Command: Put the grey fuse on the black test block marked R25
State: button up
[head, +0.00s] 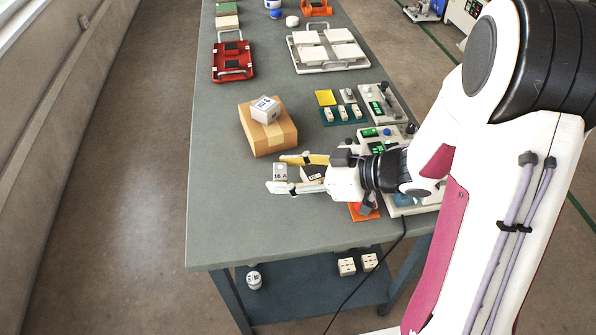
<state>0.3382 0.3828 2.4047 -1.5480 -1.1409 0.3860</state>
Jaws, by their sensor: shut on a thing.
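My gripper (283,174) is over the near part of the grey table, fingers pointing left. It is shut on a small grey block with dark lettering, the grey fuse (280,173), held between its fingertips. The lettering looks like "16 A". A dark shape shows between the fingers near the palm; I cannot tell what it is. No black test block with a readable R25 mark shows. Another light grey block (265,109) with dark lettering sits on a cardboard box (256,140) beyond my gripper.
A red tray (219,70) with dark pieces and a white tray (300,69) with several pale tiles stand farther back. Test boards (378,117) and a green rack (333,119) line the right side. The table's left strip (215,190) is clear.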

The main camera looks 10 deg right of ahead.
jog(key=w+d+r+m+t+h, duration=0.2)
jog(key=w+d+r+m, duration=0.1)
jog(key=w+d, duration=0.4)
jog(key=shift+w+d+r+t, duration=0.15)
jog(key=shift+d+r+t, duration=0.25)
jog(key=shift+d+r, duration=0.6)
jog(key=shift+d+f, duration=0.15)
jog(key=shift+f, duration=0.05)
send_over(321, 172)
jog(key=shift+f, duration=2.9)
jog(key=shift+f, duration=2.05)
jog(key=shift+f, duration=0.15)
jog(key=o, duration=1.1)
